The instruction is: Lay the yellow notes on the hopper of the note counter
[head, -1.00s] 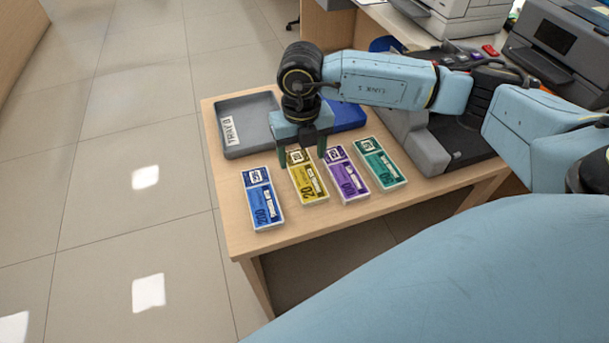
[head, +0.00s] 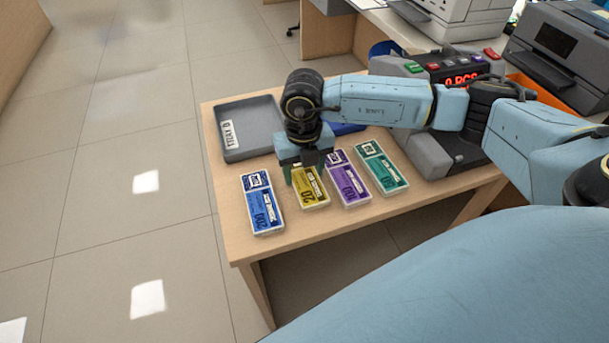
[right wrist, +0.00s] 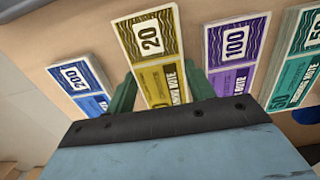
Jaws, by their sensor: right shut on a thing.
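The yellow notes (head: 311,190), a flat stack marked 20, lie on the wooden table between the blue and purple stacks. They also show in the right wrist view (right wrist: 151,45), between the two green fingers. My right gripper (head: 305,168) points down over their far end and is shut on them; its fingers show in the right wrist view (right wrist: 160,90). The note counter (head: 440,150) stands at the table's right, with a red display reading 0 PCS. My right arm crosses in front of it and hides part of it. I do not see my left gripper.
Blue notes (head: 262,205) lie left of the yellow ones; purple notes (head: 347,180) and green notes (head: 382,168) lie close on the right. A grey tray (head: 232,152) and a partly hidden blue tray (head: 345,128) stand behind. A printer (head: 560,55) is at the back right.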

